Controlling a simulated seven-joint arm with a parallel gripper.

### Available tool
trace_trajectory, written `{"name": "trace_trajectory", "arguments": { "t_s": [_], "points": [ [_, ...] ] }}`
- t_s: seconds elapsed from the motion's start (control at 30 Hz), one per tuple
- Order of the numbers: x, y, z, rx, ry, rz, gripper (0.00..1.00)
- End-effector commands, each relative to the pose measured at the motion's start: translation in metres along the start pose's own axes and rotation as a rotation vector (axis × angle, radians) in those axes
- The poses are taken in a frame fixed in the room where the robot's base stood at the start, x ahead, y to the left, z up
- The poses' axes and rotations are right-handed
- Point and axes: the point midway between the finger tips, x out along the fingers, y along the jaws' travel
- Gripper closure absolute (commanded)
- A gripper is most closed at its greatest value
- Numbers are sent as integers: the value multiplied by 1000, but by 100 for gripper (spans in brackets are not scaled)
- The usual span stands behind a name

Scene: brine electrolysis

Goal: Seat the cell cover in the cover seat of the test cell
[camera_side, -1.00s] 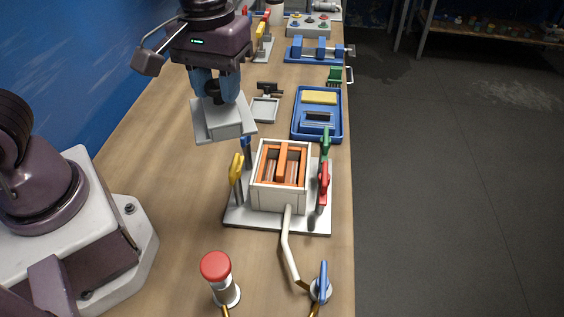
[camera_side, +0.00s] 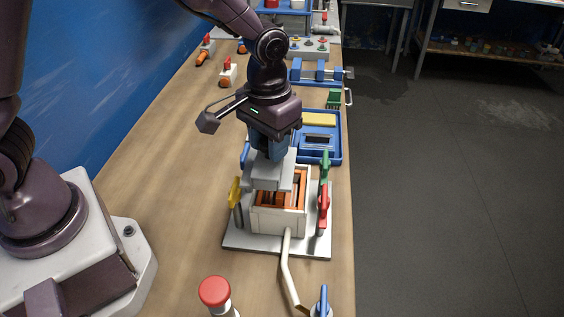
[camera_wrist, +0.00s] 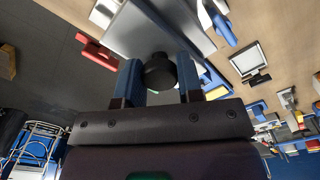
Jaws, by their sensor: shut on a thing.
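The cell cover (camera_side: 274,178) is a pale grey plate with a thicker block and a black knob (camera_wrist: 158,72). My gripper (camera_wrist: 161,80) is shut on the knob, with one blue finger on each side. In the side view the cover hangs over the rear and left of the test cell (camera_side: 278,222), a white box with orange and dark parts inside. The open front and right of the cell still show. The cover appears above the cell and not seated; the exact gap is unclear. The far rim of the cover seat is hidden behind the cover and gripper.
Upright clamps flank the cell: yellow (camera_side: 234,192) and blue on the left, green (camera_side: 325,167) and red (camera_side: 323,204) on the right. A white pipe (camera_side: 286,262) leaves the front. A blue tray (camera_side: 330,147) stands behind. The table is clear to the left.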

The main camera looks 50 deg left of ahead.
Motion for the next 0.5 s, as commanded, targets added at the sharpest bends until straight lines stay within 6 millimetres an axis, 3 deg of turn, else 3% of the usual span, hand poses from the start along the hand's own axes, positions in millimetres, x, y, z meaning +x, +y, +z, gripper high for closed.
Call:
{"name": "trace_trajectory", "arguments": {
  "t_s": [0.33, 0.5],
  "points": [
    [32, 9, -23, -1, -1, 0, 93],
    [55, 9, -22, -1, -1, 0, 93]
  ]
}}
